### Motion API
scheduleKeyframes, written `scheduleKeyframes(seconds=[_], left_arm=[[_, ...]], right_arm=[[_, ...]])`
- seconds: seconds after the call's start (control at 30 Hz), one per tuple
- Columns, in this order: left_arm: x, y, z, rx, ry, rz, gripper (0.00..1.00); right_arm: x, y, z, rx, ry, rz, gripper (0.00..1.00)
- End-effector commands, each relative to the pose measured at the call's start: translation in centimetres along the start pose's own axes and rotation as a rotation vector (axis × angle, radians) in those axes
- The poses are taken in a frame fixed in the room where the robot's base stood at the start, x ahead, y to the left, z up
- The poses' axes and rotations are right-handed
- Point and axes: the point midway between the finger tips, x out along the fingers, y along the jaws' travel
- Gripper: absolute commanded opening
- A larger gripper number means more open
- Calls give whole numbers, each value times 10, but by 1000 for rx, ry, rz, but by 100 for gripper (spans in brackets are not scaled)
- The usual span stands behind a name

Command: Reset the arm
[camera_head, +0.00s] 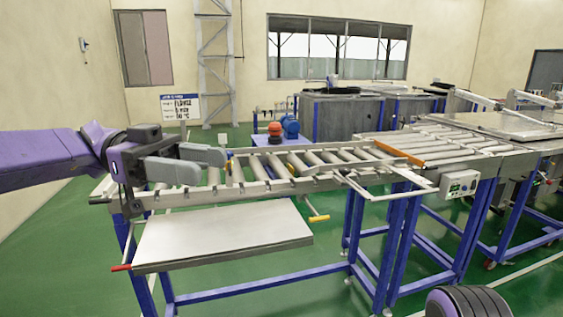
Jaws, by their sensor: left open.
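My left arm comes in from the left edge, purple, and ends in a dark wrist with grey fingers. The left gripper (217,163) is open, with nothing visible between its fingers. It hangs over the left end of the roller conveyor (268,190), above the height of the pale flat panel (225,233) in front. My right gripper does not show in this view.
The conveyor stands on blue legs, with a control box (460,184) at its front. Orange and blue motors (291,126) stand behind it. A large metal table (510,124) is at the right. Green floor (270,300) is open in front.

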Motion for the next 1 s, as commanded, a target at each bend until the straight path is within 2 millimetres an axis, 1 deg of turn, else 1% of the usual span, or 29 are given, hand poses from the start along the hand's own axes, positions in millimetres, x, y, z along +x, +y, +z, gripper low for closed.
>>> scheduleKeyframes(seconds=[0.03,0.33,0.47,0.57,0.67,0.77,0.8,0.87,0.9,0.97,1.0], left_arm=[[0,-1,1,-1,3,-1,56],[2,-34,36,-38,172,-89,56],[1,-53,60,-68,266,-165,56],[-4,-72,88,-106,350,-260,56],[-10,-93,127,-163,433,-390,56],[-19,-111,179,-241,499,-562,56],[-24,-117,205,-282,519,-647,56],[-34,-123,251,-355,535,-791,56],[-41,-123,286,-411,534,-898,56],[-52,-117,340,-500,512,-1060,56],[-58,-108,375,-561,483,-1162,56]], right_arm=[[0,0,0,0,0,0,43],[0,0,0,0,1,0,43],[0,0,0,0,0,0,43],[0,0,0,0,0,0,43],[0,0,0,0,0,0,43],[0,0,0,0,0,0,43],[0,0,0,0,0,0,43],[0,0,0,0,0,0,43],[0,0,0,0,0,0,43],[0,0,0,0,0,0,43],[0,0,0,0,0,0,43]])
